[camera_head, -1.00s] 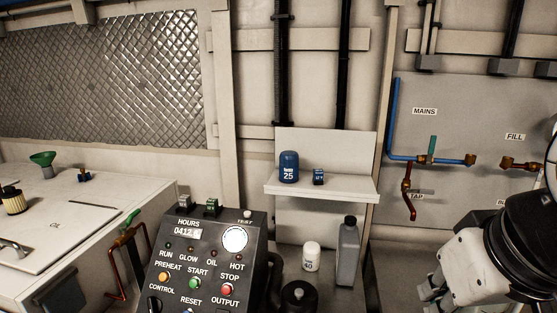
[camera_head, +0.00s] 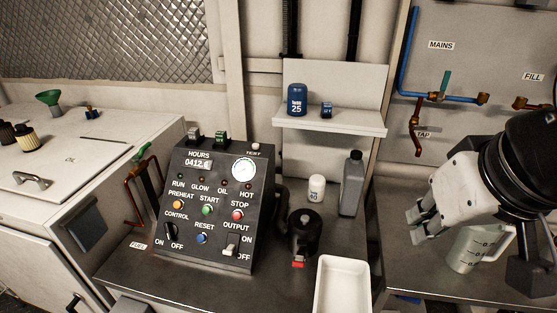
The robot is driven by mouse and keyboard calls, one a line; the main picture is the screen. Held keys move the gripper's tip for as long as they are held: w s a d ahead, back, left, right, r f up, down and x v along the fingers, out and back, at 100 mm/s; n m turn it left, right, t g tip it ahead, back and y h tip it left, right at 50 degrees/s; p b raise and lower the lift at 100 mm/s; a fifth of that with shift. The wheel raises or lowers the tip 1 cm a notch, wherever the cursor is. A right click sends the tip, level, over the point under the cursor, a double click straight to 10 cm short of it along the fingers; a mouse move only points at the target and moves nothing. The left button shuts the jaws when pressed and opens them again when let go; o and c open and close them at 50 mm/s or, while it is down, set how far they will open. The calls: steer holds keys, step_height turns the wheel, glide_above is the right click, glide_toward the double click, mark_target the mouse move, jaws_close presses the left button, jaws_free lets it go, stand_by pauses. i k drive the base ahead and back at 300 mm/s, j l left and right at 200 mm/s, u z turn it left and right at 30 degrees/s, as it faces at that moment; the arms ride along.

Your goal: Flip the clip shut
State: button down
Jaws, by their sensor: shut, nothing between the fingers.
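I cannot tell for certain which part is the clip. A small red tab (camera_head: 298,264) shows low on the front of a black round canister (camera_head: 305,232) on the bench; it may be the clip, but its position is too small to read. My gripper is to the right of this canister and well apart from it.
The control panel (camera_head: 213,248) stands left of the canister. A white tray (camera_head: 321,305) is in front. A grey bottle (camera_head: 352,183) and white jar (camera_head: 316,188) stand behind. A measuring jug (camera_head: 467,247) is beside my arm. A shelf (camera_head: 345,125) hangs above.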

mark_target(298, 262)
steer(key=u, duration=0.45)
steer(key=l+u, duration=0.1)
steer(key=l, duration=0.15)
steer(key=k+l+u, duration=0.2)
steer(key=k, duration=0.45)
